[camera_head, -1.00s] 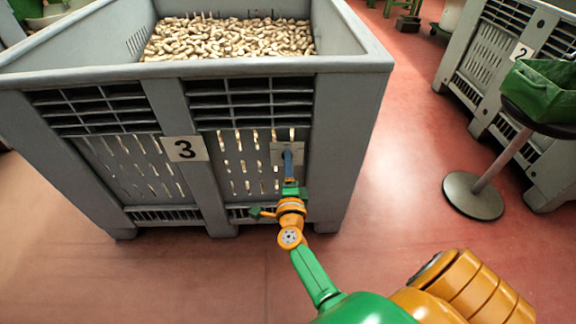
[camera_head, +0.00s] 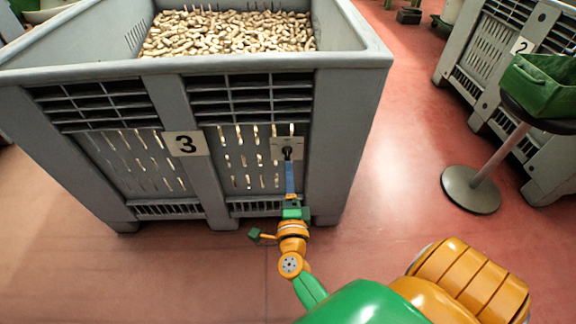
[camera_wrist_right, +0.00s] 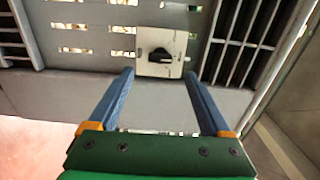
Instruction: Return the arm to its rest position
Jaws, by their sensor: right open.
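My right arm, green and orange, comes in from the lower right in the head view. Its gripper (camera_head: 290,180) is in front of crate 3, just below a small pale plate (camera_head: 274,150) with a black knob (camera_head: 287,153) on the crate's front. In the right wrist view the two blue fingers (camera_wrist_right: 158,98) are spread apart with nothing between them. The black knob (camera_wrist_right: 160,55) on its plate (camera_wrist_right: 170,40) lies beyond the fingertips, apart from them. My left gripper is not in view.
At the right are a second grey crate labelled 2 (camera_head: 470,60) and a round-based stand (camera_head: 470,190) with a green bin (camera_head: 540,85). Red floor between the crates is clear.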

